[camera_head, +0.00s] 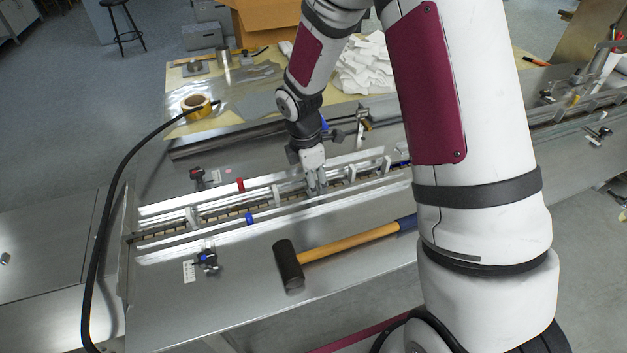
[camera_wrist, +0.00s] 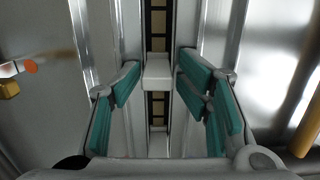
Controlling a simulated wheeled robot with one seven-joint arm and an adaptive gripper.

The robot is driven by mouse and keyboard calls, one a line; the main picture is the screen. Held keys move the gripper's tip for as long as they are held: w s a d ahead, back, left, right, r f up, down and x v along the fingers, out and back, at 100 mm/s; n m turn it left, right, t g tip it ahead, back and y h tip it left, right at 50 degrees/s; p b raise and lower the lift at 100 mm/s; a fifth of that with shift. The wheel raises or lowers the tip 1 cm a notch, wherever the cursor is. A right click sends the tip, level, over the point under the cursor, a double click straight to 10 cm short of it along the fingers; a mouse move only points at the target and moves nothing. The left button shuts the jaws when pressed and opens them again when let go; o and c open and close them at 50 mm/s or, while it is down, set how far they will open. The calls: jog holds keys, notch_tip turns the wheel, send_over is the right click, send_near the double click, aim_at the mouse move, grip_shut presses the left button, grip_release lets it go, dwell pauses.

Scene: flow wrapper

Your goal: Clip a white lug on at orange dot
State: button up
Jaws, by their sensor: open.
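My gripper (camera_head: 316,188) points down over the conveyor channel, its fingers open. In the wrist view my gripper (camera_wrist: 161,88) has teal pads on both sides of the channel. A white lug (camera_wrist: 157,72) sits across the dark chain (camera_wrist: 158,22) between the fingertips, with gaps to the pads. Other white lugs stand along the channel in the head view, one at left (camera_head: 192,215) and one to the right (camera_head: 352,173). An orange dot (camera_wrist: 31,66) shows at the wrist view's left, by a pale bracket; I cannot tell whether it is the task's dot.
A hammer (camera_head: 335,244) lies on the near metal deck. Red (camera_head: 240,184) and blue (camera_head: 250,217) clips sit on the rails. Small clamps (camera_head: 206,260) stand beside the channel. A tape roll (camera_head: 197,105) and a white pile (camera_head: 368,65) are on the table behind.

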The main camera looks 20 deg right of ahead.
notch_tip(320, 180, up, 8)
jog(key=shift+a, duration=0.45)
dwell(0.3)
jog(key=s+d+r+m+t, duration=0.2)
jog(key=s+r+m, duration=0.8)
jog(key=r, duration=0.5)
jog(key=s+r+m+t, duration=0.1)
jog(key=s+r+m, duration=0.1)
jog(key=s+m, duration=0.2)
jog(key=s+r+m+t+y, duration=0.1)
jog(key=s+r+m, duration=0.2)
jog(key=s, duration=0.8)
jog(key=shift+a+m+t, duration=0.3)
jog(key=shift+a+m, duration=0.1)
jog(key=shift+m, duration=0.1)
jog(key=shift+a+r, duration=0.1)
